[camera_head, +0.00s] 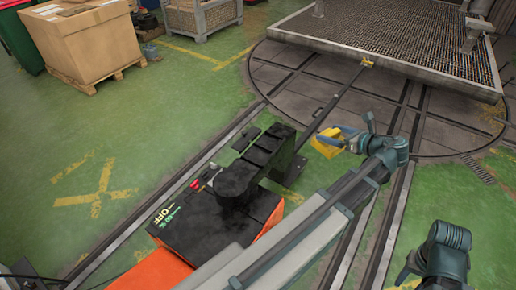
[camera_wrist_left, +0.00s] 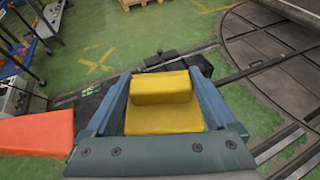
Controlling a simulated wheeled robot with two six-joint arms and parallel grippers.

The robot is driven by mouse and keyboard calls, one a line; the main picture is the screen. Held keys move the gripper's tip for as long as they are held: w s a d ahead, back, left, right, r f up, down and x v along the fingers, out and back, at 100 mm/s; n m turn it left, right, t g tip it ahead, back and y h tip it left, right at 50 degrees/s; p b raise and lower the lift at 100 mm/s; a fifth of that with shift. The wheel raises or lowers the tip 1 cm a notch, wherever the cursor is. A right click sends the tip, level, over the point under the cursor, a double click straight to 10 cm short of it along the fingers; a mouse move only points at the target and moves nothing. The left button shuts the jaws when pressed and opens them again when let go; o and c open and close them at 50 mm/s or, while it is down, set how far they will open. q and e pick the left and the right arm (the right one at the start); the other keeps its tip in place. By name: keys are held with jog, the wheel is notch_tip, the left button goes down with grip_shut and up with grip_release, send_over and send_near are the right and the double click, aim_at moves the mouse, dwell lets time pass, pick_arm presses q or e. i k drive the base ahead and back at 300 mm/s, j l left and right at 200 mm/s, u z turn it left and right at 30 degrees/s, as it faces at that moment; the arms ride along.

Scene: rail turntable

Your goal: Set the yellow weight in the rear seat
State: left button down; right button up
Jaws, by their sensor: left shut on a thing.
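The yellow weight (camera_head: 324,144) is a stepped yellow block. My left gripper (camera_head: 345,138) is shut on it and holds it up to the right of the black stepped rack (camera_head: 266,150). In the left wrist view the weight (camera_wrist_left: 162,117) sits between the two blue fingers of my left gripper (camera_wrist_left: 165,95). The rack (camera_wrist_left: 176,61) shows partly beyond it, with its lower part hidden by the weight and fingers. I cannot tell from these views which slot of the rack is the rear seat. Only a part of my right arm shows at the lower right; its gripper is out of view.
The rack belongs to a black and orange machine (camera_head: 200,225) beside the rails. The round turntable (camera_head: 340,105) lies behind, with a mesh deck (camera_head: 400,40) over it. A cardboard box (camera_head: 85,40) on a pallet stands far left.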

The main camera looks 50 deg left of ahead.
aim_at(257, 156)
jog(key=i+l+u, duration=0.15)
jog(key=i+u, duration=0.2)
jog(key=i+l+u, duration=0.2)
jog(key=i+u, duration=0.15)
jog(key=i+l+u, duration=0.4)
